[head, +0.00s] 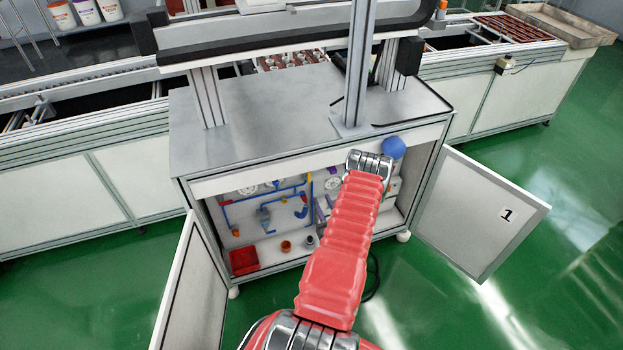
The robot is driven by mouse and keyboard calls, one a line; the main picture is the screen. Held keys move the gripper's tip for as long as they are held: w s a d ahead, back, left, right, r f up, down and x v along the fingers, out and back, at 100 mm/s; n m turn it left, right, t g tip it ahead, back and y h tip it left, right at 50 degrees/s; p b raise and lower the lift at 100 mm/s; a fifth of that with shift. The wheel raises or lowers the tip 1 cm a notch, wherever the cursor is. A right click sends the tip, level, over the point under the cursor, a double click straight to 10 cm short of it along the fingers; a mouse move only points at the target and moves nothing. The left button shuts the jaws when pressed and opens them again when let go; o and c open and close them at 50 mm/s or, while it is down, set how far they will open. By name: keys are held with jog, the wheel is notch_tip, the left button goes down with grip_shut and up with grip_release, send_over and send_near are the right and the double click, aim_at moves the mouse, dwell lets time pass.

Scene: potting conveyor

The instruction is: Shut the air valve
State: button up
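The open cabinet (300,160) under the steel worktop holds blue air piping (262,195) on its back panel. A blue curved part with an orange piece (301,208) sits at the right of this piping. A small grey-blue unit (264,217) hangs below the pipes, and round white gauges (249,190) show above. I cannot tell which part is the air valve or how its handle stands. My red-sleeved arm reaches up to the cabinet opening and covers its right-centre part. My gripper is not visible; the arm's far end hides it.
A red bin (243,260) and small brown pots (286,246) stand on the cabinet floor. A conveyor (90,140) runs behind. The green floor in front is largely clear.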

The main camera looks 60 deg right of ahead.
aim_at(309, 175)
jog(key=x, duration=1.3)
jog(key=shift+w+d, duration=0.15)
jog(key=shift+w, duration=0.05)
jog(key=shift+c, duration=0.3)
grip_shut()
